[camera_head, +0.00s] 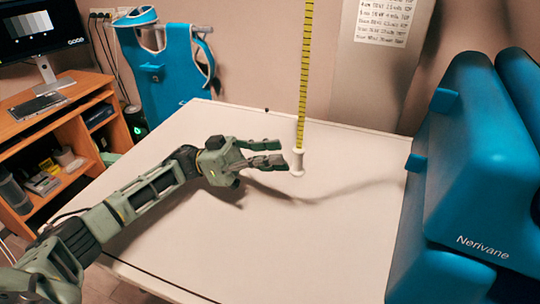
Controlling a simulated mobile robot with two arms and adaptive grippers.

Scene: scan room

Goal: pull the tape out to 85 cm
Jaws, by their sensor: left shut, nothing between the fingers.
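A yellow tape (304,70) with dark marks hangs straight down from the top edge of the head view; its upper end is out of frame. A white spool-shaped handle (297,162) is at its lower end, in front of the white tabletop. My left gripper (284,153) comes in from the left, with its fingertips just left of the handle. It is shut with nothing held. I cannot tell whether a fingertip touches the handle. My right gripper is out of view.
The white table (300,240) is bare around the handle. A large blue machine (480,160) bounds the right side. A blue apron (170,65) hangs behind the table. A wooden desk (60,130) with a monitor (40,30) stands at the left. A printed sheet (384,20) is on the back panel.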

